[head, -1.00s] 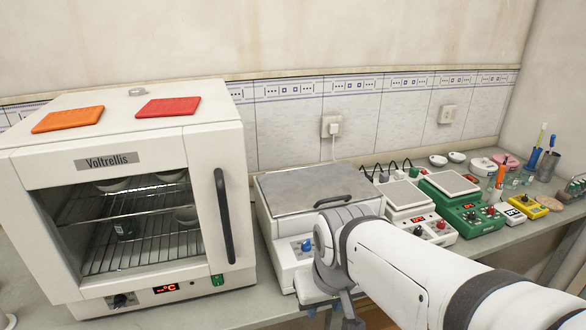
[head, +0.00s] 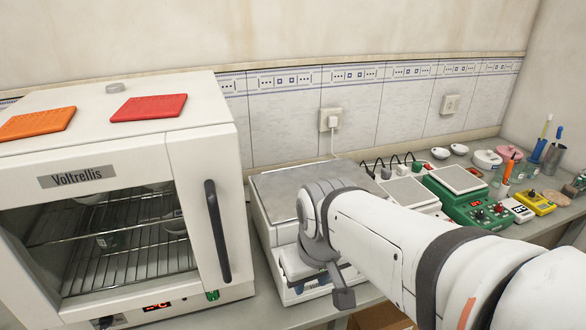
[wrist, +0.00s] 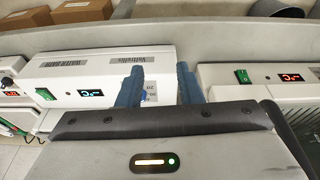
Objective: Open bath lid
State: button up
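The water bath (head: 285,232) is a white box with a flat grey metal lid (head: 290,183), which lies closed on top. My arm's wrist end covers the lid's front right part, and the lid handle is hidden behind it in the head view.
A white oven (head: 110,175) with a dark door handle stands close on the left, red and orange pads on top. Balances and a green stirrer (head: 472,202) stand to the right. Cardboard boxes (wrist: 82,10) show beyond the bench edge.

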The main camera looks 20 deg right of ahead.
jog(key=w+d+r+n+p, duration=0.2)
jog(key=w+d+r+n, duration=0.35)
jog(key=w+n, duration=0.3)
jog(key=w+d+r+n+p, duration=0.3)
jog(key=w+d+r+n, duration=0.2)
jog(key=w+d+n, duration=0.3)
jog(key=shift+n, duration=0.55)
jog(key=x, duration=0.5)
jog(key=a+x, duration=0.1)
jog(key=x, duration=0.1)
jog(key=shift+s+f, duration=0.25)
jog(key=shift+s, duration=0.15)
grip_shut()
